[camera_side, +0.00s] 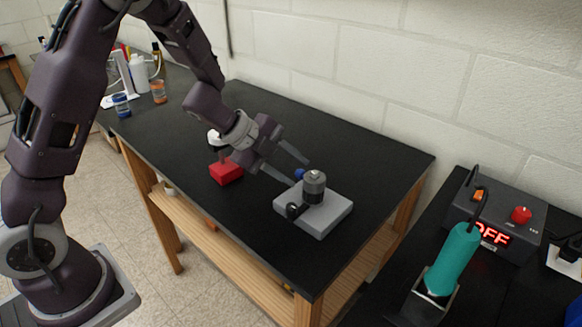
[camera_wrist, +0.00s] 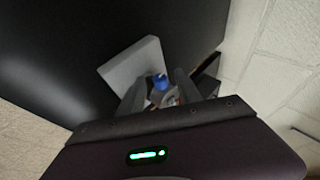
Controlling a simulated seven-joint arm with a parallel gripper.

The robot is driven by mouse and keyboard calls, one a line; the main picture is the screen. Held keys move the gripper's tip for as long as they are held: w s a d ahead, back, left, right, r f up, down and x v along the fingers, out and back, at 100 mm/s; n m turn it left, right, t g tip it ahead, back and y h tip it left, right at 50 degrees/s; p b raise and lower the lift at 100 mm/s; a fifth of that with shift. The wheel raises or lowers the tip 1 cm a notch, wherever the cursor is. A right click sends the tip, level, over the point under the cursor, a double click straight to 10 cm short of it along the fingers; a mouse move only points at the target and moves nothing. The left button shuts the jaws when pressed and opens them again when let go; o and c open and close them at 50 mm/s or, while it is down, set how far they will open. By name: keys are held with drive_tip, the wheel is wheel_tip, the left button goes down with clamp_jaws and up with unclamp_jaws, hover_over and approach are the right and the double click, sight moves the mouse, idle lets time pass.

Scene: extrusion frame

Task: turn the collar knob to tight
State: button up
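A light grey block (camera_side: 322,216) lies on the black bench and carries a dark grey upright cylinder (camera_side: 314,187). A black knob (camera_side: 292,211) sticks out at its left front, and a blue knob (camera_side: 299,174) shows behind the cylinder. No label shows which one is the collar knob. My gripper (camera_side: 300,172) is open, its fingers pointing down and right at the blue knob. In the wrist view, the blue knob (camera_wrist: 160,82) appears between the two open fingers, with the grey block (camera_wrist: 132,62) beyond. Whether a finger touches the knob cannot be told.
A red block with a black-and-white top (camera_side: 226,172) stands left of the grey block, close under my wrist. A teal-handled tool (camera_side: 452,258) and a control box reading OFF (camera_side: 495,237) are on the right bench. Bottles (camera_side: 140,75) stand at the far left. The bench behind is clear.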

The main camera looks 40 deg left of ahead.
drive_tip(key=v, duration=0.7)
drive_tip(key=shift+r, duration=0.15)
wheel_tip(320, 180, up, 7)
drive_tip(key=w+a+n+t+y, duration=0.1)
drive_tip(key=a+n+t+y, duration=0.2)
drive_tip(key=n, duration=0.1)
drive_tip(key=s+a+r+n+y, duration=0.4)
drive_tip(key=s+r+n+y, duration=0.15)
drive_tip(key=s+n, duration=0.3)
drive_tip(key=s+d+f+n+g+h, duration=0.1)
drive_tip(key=s+d+n+g, duration=0.1)
drive_tip(key=s, duration=0.7)
drive_tip(key=s+d+f+n+g+h, duration=0.1)
drive_tip(key=s+d+n+g+h, duration=0.1)
drive_tip(key=s+d+n, duration=0.3)
drive_tip(key=s+d, duration=0.2)
drive_tip(key=s, duration=0.2)
drive_tip(key=shift+s+f+g, duration=0.25)
drive_tip(key=shift+s+g, duration=0.05)
